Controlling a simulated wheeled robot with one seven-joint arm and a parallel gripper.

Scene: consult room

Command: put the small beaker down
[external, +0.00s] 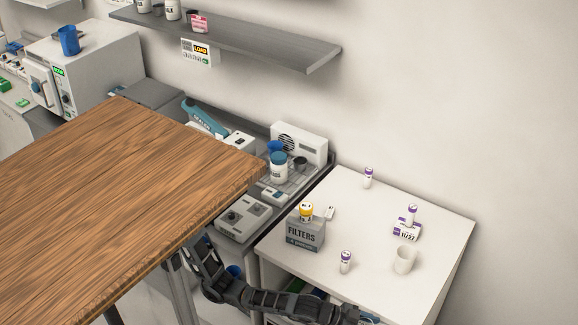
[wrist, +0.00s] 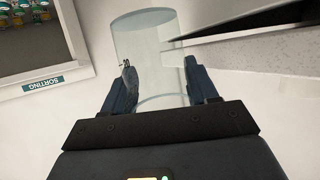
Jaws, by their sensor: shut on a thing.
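The small beaker (wrist: 147,45) is a clear, pale cylinder in the wrist view. It stands between the two dark fingers of my gripper (wrist: 160,70), which are shut on its sides. Its upper part rises past the fingertips, and small dark marks show on its left side. In the external view my arm runs along the bottom edge in front of the white table (external: 375,285); my gripper and the held beaker cannot be made out there. A pale cup (external: 404,259) stands upright on that table.
A wooden table (external: 130,200) is at left. The wrist view shows a sorting tray (wrist: 80,70) and a dark slanting edge (wrist: 250,22).

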